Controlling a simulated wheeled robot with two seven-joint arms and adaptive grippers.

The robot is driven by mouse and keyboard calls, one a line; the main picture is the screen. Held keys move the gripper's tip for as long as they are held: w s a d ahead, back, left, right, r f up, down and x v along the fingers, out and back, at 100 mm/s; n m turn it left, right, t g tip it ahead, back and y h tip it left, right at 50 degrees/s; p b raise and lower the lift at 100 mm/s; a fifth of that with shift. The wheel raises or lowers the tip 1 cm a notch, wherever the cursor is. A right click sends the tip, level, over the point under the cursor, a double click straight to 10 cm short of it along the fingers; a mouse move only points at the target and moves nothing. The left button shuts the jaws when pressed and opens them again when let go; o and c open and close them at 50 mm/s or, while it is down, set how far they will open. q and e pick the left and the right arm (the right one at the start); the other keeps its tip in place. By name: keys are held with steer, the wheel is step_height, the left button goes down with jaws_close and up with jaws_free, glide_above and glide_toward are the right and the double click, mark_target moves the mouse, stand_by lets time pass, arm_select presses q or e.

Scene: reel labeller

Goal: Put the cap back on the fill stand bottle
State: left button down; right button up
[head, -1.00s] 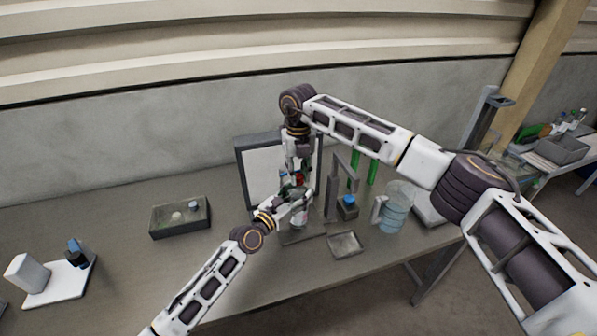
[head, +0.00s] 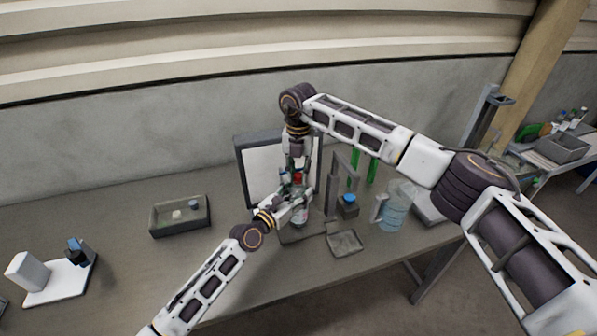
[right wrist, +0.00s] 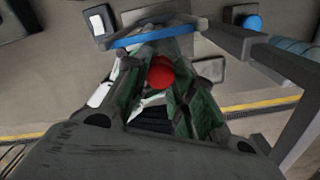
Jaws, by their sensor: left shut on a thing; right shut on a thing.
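The red cap (right wrist: 160,73) sits between the fingers of my right gripper (right wrist: 162,85) in the right wrist view, and the gripper is shut on it. In the head view the red cap (head: 298,177) shows small, with my right gripper (head: 296,184) pointing down from above. My left gripper (head: 299,205) is shut just below, around what looks like the fill stand bottle (head: 302,214), mostly hidden by the fingers. Whether the cap touches the bottle neck cannot be told.
A grey stand (head: 333,190) and a blue-capped bottle (head: 349,200) are close on the right, with a clear jug (head: 396,212) beyond. A shallow tray (head: 345,242) lies in front. A white panel (head: 262,178) stands behind. A bin (head: 180,229) is left; table between is clear.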

steer(key=m, duration=2)
stand_by(0.3)
steer(key=o, duration=0.7)
steer(key=shift+r, duration=0.1)
